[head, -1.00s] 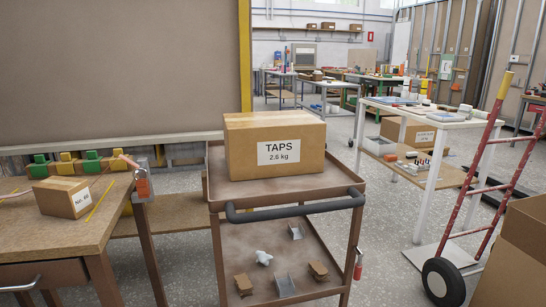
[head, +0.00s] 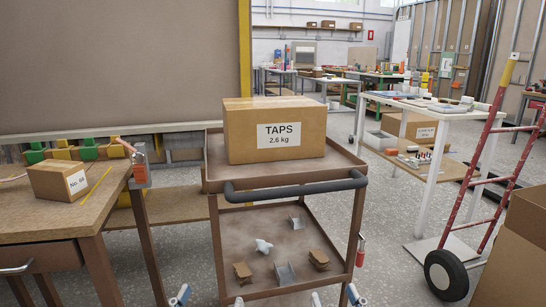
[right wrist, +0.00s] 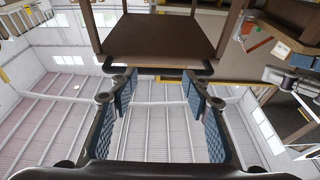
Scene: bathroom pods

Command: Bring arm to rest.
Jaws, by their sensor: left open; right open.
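My left gripper (head: 209,299) is at the bottom edge of the head view; only its two fingertips show, set apart. My right gripper (head: 336,297) is to the right of it, also just its two fingertips, set apart. Both are in front of the brown trolley and low in the picture. In the right wrist view the right gripper (right wrist: 160,84) is open, with nothing between its blue-padded fingers. The arms themselves are out of the head view.
The trolley (head: 218,176) carries a TAPS carton (head: 245,145) on top and small parts on its lower shelf. A wooden workbench (head: 60,221) with a small box (head: 55,182) stands left. A red hand truck (head: 495,160) and an open carton (head: 515,250) stand right.

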